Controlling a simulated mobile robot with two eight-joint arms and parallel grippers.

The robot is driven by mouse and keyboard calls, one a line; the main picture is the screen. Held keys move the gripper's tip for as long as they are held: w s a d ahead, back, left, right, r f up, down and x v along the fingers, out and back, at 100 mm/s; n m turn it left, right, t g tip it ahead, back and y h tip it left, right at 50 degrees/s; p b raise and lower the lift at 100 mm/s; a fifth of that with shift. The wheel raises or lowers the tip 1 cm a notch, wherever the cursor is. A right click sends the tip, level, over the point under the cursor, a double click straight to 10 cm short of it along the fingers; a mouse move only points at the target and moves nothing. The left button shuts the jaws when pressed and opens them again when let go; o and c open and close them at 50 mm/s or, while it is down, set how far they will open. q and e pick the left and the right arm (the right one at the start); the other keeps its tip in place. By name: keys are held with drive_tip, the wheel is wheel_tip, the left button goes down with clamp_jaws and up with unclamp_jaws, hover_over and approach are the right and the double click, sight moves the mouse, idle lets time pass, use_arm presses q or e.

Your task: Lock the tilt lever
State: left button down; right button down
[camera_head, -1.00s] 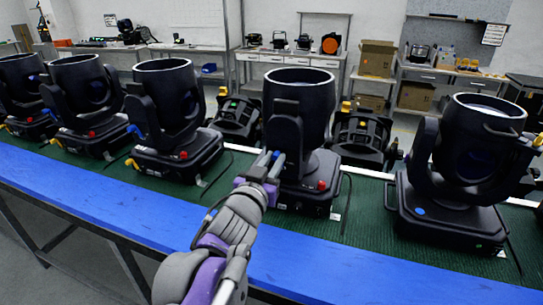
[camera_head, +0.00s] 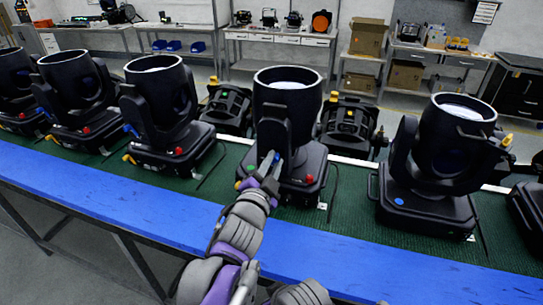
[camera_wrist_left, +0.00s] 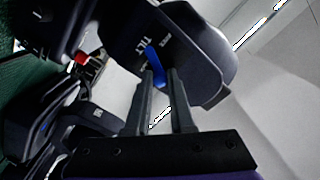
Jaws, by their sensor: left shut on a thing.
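The moving-head light (camera_head: 287,105) stands upright on the bench in the middle of the head view, its lens end up. My left gripper (camera_head: 269,166) is at the near side of its yoke arm. In the left wrist view the blue tilt lever (camera_wrist_left: 155,61) sits under the printed word TILT on the yoke. The fingers of my left gripper (camera_wrist_left: 159,74) are closed on the lever's end, with a narrow gap between them lower down. The lever (camera_head: 277,157) is a small blue spot in the head view. My right gripper is not in view.
More lights stand to the left and a similar light (camera_head: 446,150) to the right, with smaller black fixtures (camera_head: 349,128) behind. The bench has a green mat (camera_head: 350,226) and a blue front edge (camera_head: 330,262). The front strip is clear. Shelves and boxes stand far behind.

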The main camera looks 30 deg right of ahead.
use_arm(q)
drive_tip(key=shift+m, duration=0.4)
drive_tip(key=c, duration=0.8)
unclamp_jaws()
drive_tip(key=shift+d, duration=0.1)
drive_tip(key=shift+s, duration=0.15)
drive_tip(key=b+v, duration=0.1)
drive_tip(key=v, duration=0.9)
drive_tip(key=shift+s+a, duration=0.15)
drive_tip(key=shift+a, duration=0.25)
